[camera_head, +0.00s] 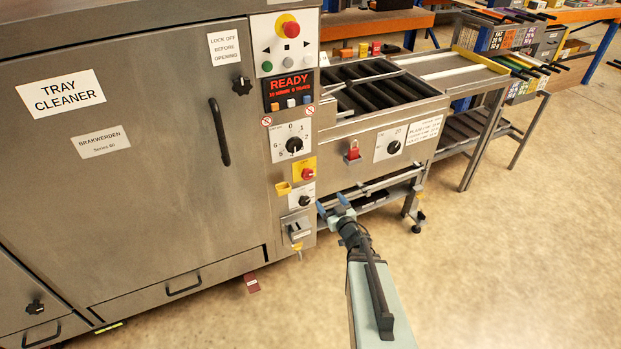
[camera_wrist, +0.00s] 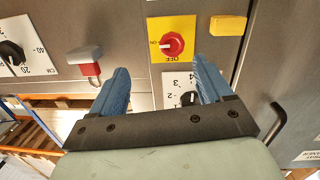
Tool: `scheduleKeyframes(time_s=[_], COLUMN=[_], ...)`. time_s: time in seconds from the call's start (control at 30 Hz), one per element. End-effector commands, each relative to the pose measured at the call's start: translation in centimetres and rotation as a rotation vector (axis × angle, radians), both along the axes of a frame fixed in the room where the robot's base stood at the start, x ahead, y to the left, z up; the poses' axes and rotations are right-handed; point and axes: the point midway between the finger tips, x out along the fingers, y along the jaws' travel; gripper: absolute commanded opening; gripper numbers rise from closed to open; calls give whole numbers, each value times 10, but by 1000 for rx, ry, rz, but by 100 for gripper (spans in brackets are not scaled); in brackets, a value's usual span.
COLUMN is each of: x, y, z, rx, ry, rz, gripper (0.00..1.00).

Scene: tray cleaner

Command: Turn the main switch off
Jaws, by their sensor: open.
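The main switch (camera_head: 307,174) is a red rotary knob on a yellow plate, on the machine's control column. In the wrist view, which is turned upside down, the red knob (camera_wrist: 172,44) shows with OFF lettering on its plate. Its handle seems to lie sideways in that view, but the exact setting is too small to be sure. My gripper (camera_head: 331,204) is open and empty, in front of the column and to the lower right of the switch. In the wrist view the blue fingers (camera_wrist: 160,66) stand apart, with the knob ahead, near the right finger.
A yellow block (camera_head: 284,188) sticks out beside the switch. A numbered dial (camera_head: 293,144) is above and a smaller black knob (camera_head: 304,200) below. A red padlock (camera_head: 353,152) hangs on the conveyor panel. A black door handle (camera_head: 219,132) protrudes at left. Open floor lies at right.

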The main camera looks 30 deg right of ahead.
Motion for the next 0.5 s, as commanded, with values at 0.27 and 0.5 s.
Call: scheduleKeyframes(time_s=[0.27,0.5], x=[3,30], y=[13,12], z=[16,15], rx=[106,109], ry=[-85,-84], rz=[62,61], gripper=[79,79])
